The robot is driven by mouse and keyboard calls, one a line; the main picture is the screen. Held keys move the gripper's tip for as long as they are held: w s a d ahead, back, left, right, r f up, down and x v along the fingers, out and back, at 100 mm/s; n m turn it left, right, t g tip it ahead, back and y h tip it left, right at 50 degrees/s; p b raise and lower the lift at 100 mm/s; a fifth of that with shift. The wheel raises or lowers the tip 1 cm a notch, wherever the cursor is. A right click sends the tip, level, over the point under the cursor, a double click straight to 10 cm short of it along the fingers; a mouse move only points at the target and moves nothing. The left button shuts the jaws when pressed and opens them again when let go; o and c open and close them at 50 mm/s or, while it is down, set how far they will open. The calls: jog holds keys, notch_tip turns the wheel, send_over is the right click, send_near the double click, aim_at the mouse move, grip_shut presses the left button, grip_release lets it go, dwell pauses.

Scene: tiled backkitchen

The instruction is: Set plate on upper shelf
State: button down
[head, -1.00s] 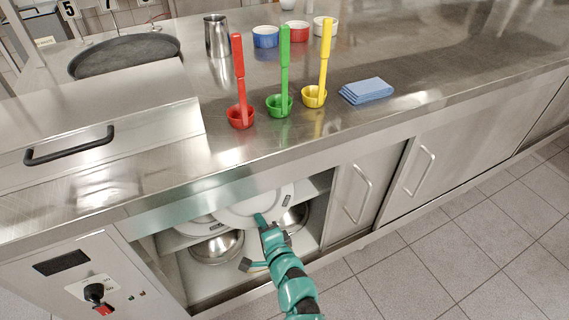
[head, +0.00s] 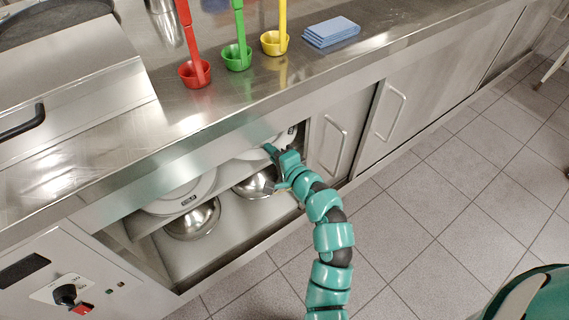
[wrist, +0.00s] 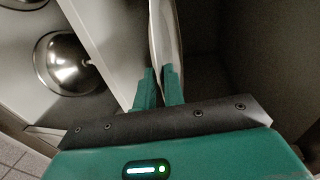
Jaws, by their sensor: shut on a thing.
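My gripper (head: 272,152) is shut on the rim of a white plate (head: 288,136) inside the open cabinet under the counter, at upper shelf height on the right. The counter edge hides much of this plate. In the wrist view the plate (wrist: 166,35) shows nearly edge-on between the fingers of my gripper (wrist: 158,88). I cannot tell whether the held plate touches the shelf.
Steel bowls (head: 193,222) stand on the cabinet floor below; one shows in the wrist view (wrist: 68,65). A sliding door (head: 335,135) bounds the opening at the right. The counter above holds red, green and yellow ladles (head: 238,57) and a folded blue cloth (head: 331,32).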

jog(key=w+d, duration=0.1)
jog(key=d, duration=0.1)
jog(key=w+d+b, duration=0.1)
jog(key=shift+w+d+f, duration=0.25)
jog(key=shift+w+d, duration=0.05)
jog(key=shift+d, duration=0.05)
notch_tip(320, 180, down, 6)
jog(key=b, duration=0.2)
jog(key=shift+a+f, duration=0.15)
jog(key=shift+s, duration=0.1)
jog(key=shift+f, duration=0.15)
jog(key=c, duration=1.5)
grip_release()
